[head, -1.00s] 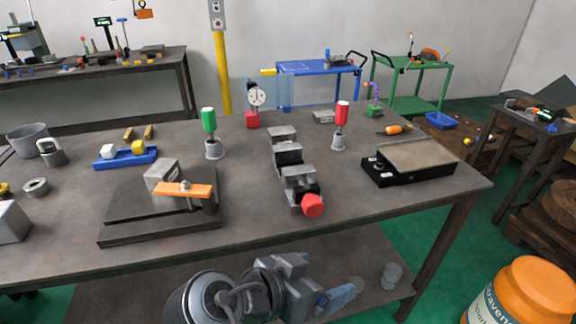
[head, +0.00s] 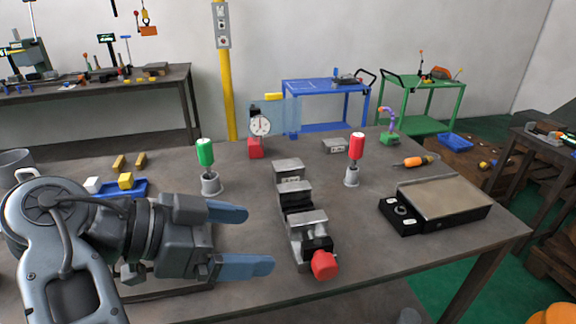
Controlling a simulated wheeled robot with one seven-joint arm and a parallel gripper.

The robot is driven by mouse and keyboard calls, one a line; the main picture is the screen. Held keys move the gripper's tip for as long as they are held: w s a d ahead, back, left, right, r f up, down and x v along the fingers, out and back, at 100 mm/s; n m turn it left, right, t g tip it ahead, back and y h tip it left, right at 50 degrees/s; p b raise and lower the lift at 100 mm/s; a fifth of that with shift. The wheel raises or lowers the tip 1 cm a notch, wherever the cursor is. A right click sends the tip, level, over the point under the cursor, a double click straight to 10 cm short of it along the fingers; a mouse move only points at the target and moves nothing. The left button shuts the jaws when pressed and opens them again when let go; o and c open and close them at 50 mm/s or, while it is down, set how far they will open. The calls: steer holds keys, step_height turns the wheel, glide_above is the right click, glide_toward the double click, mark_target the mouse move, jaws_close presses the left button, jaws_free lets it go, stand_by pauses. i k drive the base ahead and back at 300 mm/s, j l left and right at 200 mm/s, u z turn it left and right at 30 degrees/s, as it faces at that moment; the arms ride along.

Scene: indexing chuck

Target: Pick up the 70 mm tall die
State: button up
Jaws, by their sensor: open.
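No thing in view is plainly marked as the 70 mm tall die, and I cannot tell which one it is. My gripper (head: 258,239) is open and empty. Its two blue fingers point right, towards a grey vise (head: 307,226) with a red knob (head: 324,265). In the picture the fingers stop short of the vise.
A green-handled tool (head: 205,152) and a red-handled tool (head: 356,146) stand upright in grey holders. A dial gauge (head: 260,126) stands at the back. A black-ended plate fixture (head: 444,200) lies at the right. My arm covers most of the clamp plate. Bare bench shows between vise and fixture.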

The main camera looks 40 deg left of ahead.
mark_target(284, 171)
steer(key=i+j, duration=0.9)
